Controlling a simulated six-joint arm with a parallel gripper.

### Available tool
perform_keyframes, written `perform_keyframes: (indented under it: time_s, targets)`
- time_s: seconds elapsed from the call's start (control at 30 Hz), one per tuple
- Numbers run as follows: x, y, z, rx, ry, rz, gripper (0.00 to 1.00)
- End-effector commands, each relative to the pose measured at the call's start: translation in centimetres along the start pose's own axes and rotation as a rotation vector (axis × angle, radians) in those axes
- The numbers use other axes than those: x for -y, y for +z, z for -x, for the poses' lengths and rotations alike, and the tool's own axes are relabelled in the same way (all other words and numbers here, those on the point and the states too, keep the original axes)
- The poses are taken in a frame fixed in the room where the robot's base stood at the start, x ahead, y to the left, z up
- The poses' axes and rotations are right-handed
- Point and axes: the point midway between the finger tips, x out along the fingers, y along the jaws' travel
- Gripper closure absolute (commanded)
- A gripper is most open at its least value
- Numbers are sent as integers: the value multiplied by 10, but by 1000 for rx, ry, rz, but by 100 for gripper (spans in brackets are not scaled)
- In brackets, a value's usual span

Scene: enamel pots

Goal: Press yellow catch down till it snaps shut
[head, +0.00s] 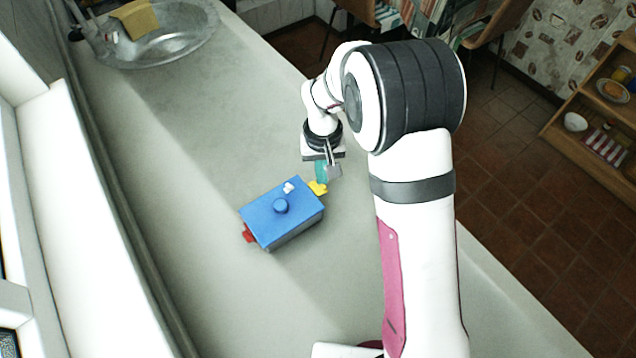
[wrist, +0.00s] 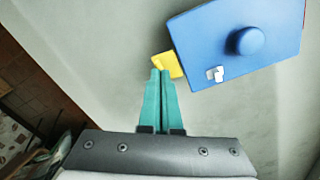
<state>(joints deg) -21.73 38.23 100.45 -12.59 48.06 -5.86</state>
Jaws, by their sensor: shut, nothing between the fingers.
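A blue box (head: 283,217) with a round blue knob (head: 281,206) on its lid stands on the grey counter. A yellow catch (head: 318,187) sticks out from its right end, and a red catch (head: 248,233) from its left end. A small white piece (head: 288,187) sits on the lid near the yellow side. My gripper (head: 322,178) is shut and empty, close to the yellow catch. In the wrist view the teal fingertips (wrist: 160,72) overlap the near edge of the yellow catch (wrist: 168,65), beside the blue box (wrist: 235,45). I cannot tell whether they touch it.
The counter (head: 180,130) around the box is clear. A metal sink (head: 165,45) with a tan cloth or sponge (head: 135,18) is at the far left. Wooden shelves (head: 590,110) stand beyond the counter at the right, across the tiled floor.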

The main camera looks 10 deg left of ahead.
Motion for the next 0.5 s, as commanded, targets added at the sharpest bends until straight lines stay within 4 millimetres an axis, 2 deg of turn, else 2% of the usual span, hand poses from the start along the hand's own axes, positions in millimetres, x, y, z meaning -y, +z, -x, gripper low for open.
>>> perform_keyframes:
  time_s: [0.5]
  targets:
    - [0, 0, -11, 1, 0, -1, 100]
